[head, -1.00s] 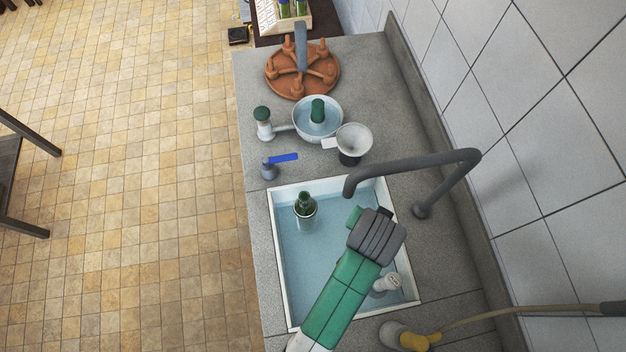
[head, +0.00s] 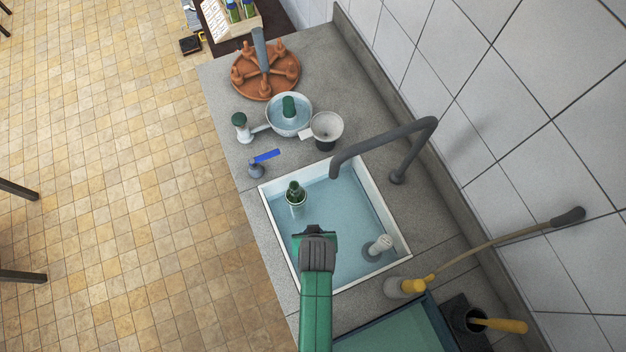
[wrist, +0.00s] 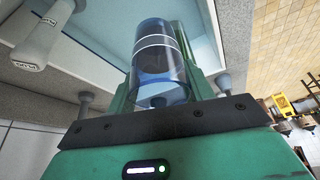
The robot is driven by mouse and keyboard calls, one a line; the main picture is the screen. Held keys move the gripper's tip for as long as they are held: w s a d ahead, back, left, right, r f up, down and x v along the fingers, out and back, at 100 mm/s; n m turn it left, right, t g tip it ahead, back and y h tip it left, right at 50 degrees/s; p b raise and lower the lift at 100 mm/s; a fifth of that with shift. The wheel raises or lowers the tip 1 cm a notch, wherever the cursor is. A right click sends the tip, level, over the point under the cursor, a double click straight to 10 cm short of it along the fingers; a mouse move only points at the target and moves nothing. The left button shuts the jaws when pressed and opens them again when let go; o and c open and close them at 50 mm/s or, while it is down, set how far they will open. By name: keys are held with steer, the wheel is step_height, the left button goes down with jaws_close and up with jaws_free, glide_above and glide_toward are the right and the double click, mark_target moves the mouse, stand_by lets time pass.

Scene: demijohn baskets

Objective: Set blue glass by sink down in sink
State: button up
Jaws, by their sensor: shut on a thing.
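My gripper (wrist: 178,60) is shut on the blue glass (wrist: 158,70), a clear blue tumbler with pale bands, held between its green fingers in the wrist view. In the head view my gripper (head: 316,238) is over the near-left part of the sink, and hides the glass. The sink (head: 282,243) is a white-rimmed basin with a light blue inside. How high the glass is above its floor, I cannot tell.
A dark green bottle (head: 296,196) stands in the sink's far-left part. A white-topped grey thing (head: 378,247) is at its right side. The grey tap (head: 385,137) arches over the far rim. A blue-handled item (head: 260,163) and bowl (head: 289,115) stand beyond.

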step_height(320, 180, down, 23)
steer(key=b, duration=1.7)
steer(key=shift+r+b, duration=0.1)
steer(key=shift+b, duration=0.3)
steer(key=shift+f+b, duration=0.5)
steer(key=shift+f, duration=0.15)
steer(key=shift+r, duration=0.1)
steer(key=o, duration=1.1)
steer(key=shift+o, duration=0.2)
steer(key=p+v, duration=0.2)
steer(key=v, duration=0.5)
steer(key=shift+r, duration=0.4)
steer(key=shift+s, duration=0.1)
